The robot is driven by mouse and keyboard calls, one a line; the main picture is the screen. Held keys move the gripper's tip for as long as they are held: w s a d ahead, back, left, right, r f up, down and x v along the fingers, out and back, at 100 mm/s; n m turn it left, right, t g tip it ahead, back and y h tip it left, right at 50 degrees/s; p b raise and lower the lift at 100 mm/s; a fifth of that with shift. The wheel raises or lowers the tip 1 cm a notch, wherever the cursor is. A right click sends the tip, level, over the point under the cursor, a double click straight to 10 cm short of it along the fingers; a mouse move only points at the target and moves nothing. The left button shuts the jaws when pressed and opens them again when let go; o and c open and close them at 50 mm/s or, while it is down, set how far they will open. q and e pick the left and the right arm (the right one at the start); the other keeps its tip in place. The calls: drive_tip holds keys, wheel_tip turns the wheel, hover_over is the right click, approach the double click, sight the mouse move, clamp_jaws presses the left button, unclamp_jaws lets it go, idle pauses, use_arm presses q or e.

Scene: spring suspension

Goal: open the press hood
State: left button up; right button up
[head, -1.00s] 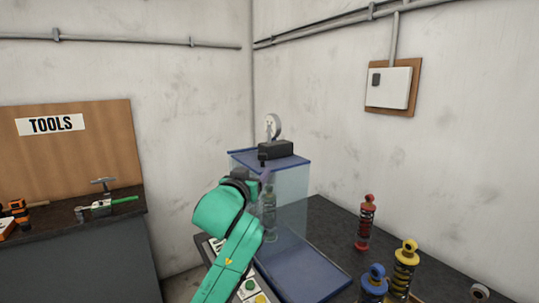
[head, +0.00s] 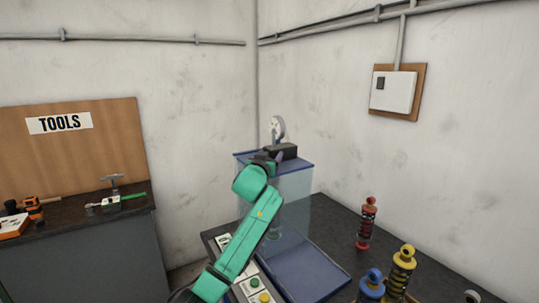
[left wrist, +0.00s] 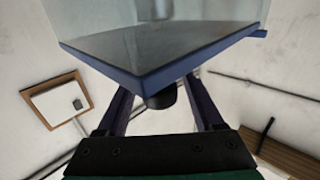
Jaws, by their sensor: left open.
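The press hood (head: 294,181) is a clear box with a blue-edged top at the back of the dark bench. Its blue edge (left wrist: 135,82) and clear panel fill the top of the left wrist view. My left gripper (head: 270,157) is raised at the hood's front upper edge, with my green arm hiding part of the hood. In the left wrist view my left gripper (left wrist: 157,92) is open, its two fingers spread on either side of a dark round knob (left wrist: 161,98) under the blue edge. Contact with the knob cannot be told. My right gripper is out of view.
A blue plate (head: 302,272) lies before the hood, beside a button panel (head: 252,287). A red shock absorber (head: 367,222), a yellow one (head: 402,268) and a blue one (head: 371,287) stand to the right. A tool bench (head: 80,222) is at left.

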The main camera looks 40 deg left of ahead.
use_arm(q)
drive_tip(key=shift+w+a+f, duration=0.1)
drive_tip(key=shift+f, duration=0.05)
clamp_jaws()
idle(1.2)
